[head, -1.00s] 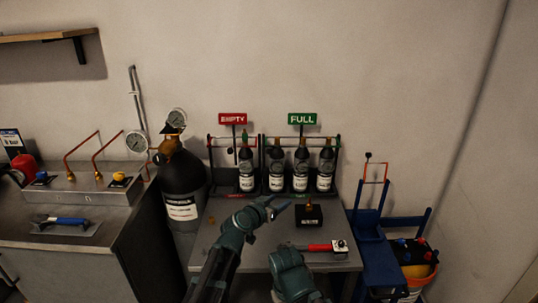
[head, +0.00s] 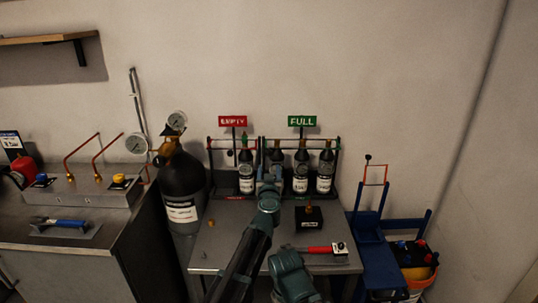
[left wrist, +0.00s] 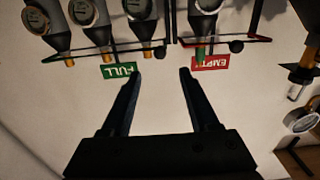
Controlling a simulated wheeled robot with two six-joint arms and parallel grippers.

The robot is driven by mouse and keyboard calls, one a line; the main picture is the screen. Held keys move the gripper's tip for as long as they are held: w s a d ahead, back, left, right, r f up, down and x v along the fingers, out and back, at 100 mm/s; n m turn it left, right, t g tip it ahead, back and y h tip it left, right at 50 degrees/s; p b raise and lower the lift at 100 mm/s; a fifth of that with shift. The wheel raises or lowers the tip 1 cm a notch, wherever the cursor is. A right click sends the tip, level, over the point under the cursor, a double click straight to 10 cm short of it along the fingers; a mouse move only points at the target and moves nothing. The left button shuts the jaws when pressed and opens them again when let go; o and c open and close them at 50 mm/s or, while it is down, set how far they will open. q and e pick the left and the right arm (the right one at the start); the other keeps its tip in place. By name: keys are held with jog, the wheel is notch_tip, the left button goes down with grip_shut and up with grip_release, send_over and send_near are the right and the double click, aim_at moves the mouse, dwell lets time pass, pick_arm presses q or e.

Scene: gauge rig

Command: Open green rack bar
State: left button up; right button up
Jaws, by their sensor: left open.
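The green rack bar (head: 315,138) runs across the top front of the FULL rack, under the green FULL sign (head: 302,120). It looks closed across the dark bottles (head: 325,170). In the left wrist view, which is upside down, the bar (left wrist: 118,49) crosses the bottle necks and ends near a black knob (left wrist: 160,52). My left gripper (head: 269,174) is open and empty, in front of the rack near the gap between its two halves. In the wrist view its fingertips (left wrist: 160,74) point toward that gap, apart from the bar. My right gripper's jaws are out of view.
The EMPTY rack (head: 232,140) with its red bar stands directly left. A large black cylinder (head: 182,185) with gauges stands farther left. A black box (head: 308,219) and red-handled tool (head: 320,249) lie on the table (head: 225,245). A blue cart (head: 371,238) stands right.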

aim_at(269, 154)
pick_arm(q)
jog(key=w, duration=1.2)
jog(key=shift+w, duration=0.2)
jog(key=shift+c, duration=0.2)
grip_shut()
dwell(0.7)
